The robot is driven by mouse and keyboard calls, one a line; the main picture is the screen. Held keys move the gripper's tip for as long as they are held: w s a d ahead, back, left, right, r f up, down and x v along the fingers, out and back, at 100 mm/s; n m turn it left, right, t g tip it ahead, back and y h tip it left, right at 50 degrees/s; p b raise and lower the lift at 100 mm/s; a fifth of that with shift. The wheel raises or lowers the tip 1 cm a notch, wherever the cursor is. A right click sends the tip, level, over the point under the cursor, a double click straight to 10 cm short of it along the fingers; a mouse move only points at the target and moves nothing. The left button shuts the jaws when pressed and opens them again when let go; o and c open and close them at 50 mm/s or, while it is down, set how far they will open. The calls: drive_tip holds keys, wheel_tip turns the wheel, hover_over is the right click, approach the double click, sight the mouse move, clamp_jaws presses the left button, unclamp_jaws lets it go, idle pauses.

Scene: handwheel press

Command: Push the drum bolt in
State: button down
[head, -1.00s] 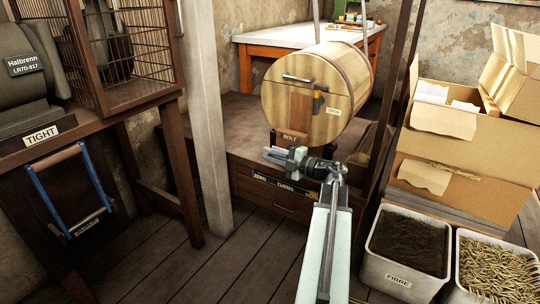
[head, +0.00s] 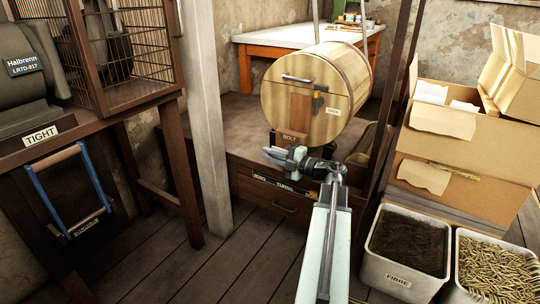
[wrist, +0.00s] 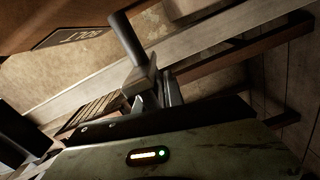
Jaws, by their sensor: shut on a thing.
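The wooden drum (head: 306,92) lies on its side on the low bench, its round end facing me, with an "OPEN" tag on it. The small BOLT plate (head: 291,139) sits below that end and also shows tilted in the wrist view (wrist: 82,36). My gripper (head: 276,155) is just below the plate. In the wrist view my gripper (wrist: 154,88) is shut on the drum bolt (wrist: 126,36), a dark round rod slanting up and left from the jaws. Its held end is partly hidden by the fingers. How far the bolt sits in is unclear.
A grey post (head: 207,110) stands left of the bench. A thinner brown post (head: 390,90) stands right of the drum. A fibre bin (head: 402,283) and cardboard boxes (head: 455,155) fill the right side. The floor at front left is clear.

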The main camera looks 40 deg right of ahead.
sight(286, 148)
drive_tip(key=shift+s+f, duration=0.1)
drive_tip(key=d, duration=0.3)
drive_tip(key=shift+w+d, duration=0.15)
drive_tip(key=shift+w, duration=0.25)
drive_tip(key=c, duration=1.5)
unclamp_jaws()
